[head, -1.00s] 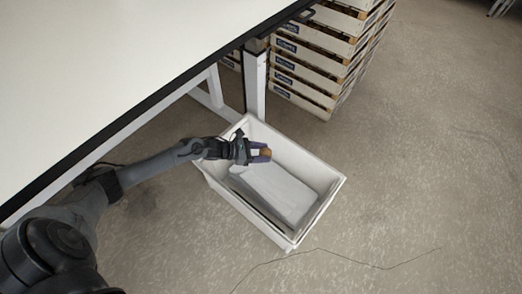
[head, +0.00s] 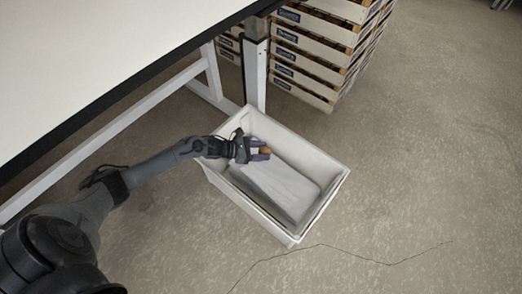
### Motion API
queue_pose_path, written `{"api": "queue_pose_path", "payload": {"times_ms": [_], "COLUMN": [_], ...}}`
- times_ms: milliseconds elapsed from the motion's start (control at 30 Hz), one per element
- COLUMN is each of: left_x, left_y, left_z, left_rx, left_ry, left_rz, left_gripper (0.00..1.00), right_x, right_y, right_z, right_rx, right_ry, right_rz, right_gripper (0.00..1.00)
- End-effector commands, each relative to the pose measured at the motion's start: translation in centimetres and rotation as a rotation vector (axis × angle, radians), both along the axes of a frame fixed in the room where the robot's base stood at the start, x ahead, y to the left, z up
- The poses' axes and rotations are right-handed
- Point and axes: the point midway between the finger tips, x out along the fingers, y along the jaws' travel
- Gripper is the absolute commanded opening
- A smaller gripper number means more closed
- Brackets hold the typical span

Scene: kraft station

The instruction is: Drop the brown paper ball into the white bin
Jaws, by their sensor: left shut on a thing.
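The white bin (head: 326,205) stands on the floor beside the table leg, with a pale grey-white block-like shape inside it. My left gripper (head: 264,152) reaches in from the left and is over the upper left part of the bin's opening. It is shut on the brown paper ball (head: 265,150), of which a small brown patch shows between the fingers. I cannot tell exactly how high the ball is above the bin's contents. My right gripper is not in view.
A white table (head: 90,50) with a black edge fills the upper left, its white leg (head: 255,75) close behind the bin. Stacked wooden crates (head: 315,55) stand at the top. The concrete floor (head: 430,150) on the right is clear apart from a thin dark line.

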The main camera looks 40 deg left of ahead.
Motion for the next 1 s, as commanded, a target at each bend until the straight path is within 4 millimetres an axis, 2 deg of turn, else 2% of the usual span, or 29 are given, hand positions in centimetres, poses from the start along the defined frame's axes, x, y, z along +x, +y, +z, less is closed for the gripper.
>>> {"api": "queue_pose_path", "payload": {"times_ms": [33,67,200,267,633,1000], "left_x": [0.0,0.0,0.0,0.0,-0.4,-4.1], "left_y": [0.0,0.0,0.0,0.0,0.3,3.0], "left_z": [0.0,0.0,0.0,0.0,0.3,2.4], "left_rx": [0.000,0.000,0.000,0.000,0.001,0.003], "left_ry": [0.000,0.000,0.000,0.000,0.002,0.004], "left_rz": [0.000,0.000,0.000,0.000,0.000,-0.001], "left_gripper": [0.25,0.54,0.76,0.82,0.82,0.82], "right_x": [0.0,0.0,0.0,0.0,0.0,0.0], "right_y": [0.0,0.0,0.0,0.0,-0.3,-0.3], "right_z": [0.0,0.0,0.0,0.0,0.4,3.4], "right_rx": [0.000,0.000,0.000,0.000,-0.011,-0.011], "right_ry": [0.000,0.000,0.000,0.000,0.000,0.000], "right_rz": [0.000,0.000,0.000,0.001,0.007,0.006], "right_gripper": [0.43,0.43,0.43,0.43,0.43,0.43]}}
